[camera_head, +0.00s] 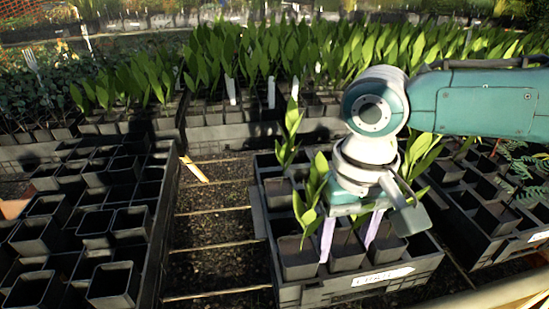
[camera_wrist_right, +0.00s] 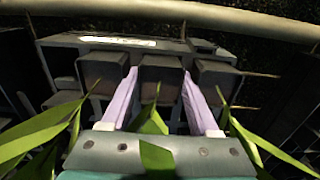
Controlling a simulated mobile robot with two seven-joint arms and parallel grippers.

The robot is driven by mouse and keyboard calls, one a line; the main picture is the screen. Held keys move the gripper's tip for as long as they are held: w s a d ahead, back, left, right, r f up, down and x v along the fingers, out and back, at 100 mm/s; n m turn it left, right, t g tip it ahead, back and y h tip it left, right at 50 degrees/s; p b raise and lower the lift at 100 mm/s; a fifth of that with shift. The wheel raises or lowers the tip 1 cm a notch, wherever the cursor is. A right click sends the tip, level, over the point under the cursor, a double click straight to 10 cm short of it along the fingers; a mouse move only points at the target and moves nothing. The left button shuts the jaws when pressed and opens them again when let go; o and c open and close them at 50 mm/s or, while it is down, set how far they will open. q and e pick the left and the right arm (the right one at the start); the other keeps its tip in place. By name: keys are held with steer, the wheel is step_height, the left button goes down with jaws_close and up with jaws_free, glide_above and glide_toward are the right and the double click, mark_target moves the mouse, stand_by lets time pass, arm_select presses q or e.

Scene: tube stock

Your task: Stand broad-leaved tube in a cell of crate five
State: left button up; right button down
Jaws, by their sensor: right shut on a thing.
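My right gripper (camera_head: 349,238) reaches down into a black crate (camera_head: 345,290) that has a white label on its front, too small to read surely. Its two pale purple fingers are shut on a square black tube (camera_head: 346,254), the middle one of the front row. In the right wrist view, the gripper (camera_wrist_right: 160,98) has a finger on either side of this broad-leaved tube (camera_wrist_right: 160,75), and its leaf rises between them. The tube looks upright inside the crate; its base is hidden. Leafy tubes stand on both sides, one at left (camera_head: 298,258). My left gripper is out of view.
A crate of empty-looking black pots (camera_head: 95,225) stands at left, past a strip of dark soil (camera_head: 215,240). Another crate (camera_head: 500,245) with ferny plants stands close at right. Dense rows of leafy tubes (camera_head: 250,60) fill the back. A pale rail (camera_head: 505,295) crosses the front right.

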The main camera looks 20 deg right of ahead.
steer(key=shift+c, duration=0.3)
jaws_free()
step_height(320, 180, up, 10)
steer(key=p, duration=0.2)
steer(key=shift+p, duration=0.35)
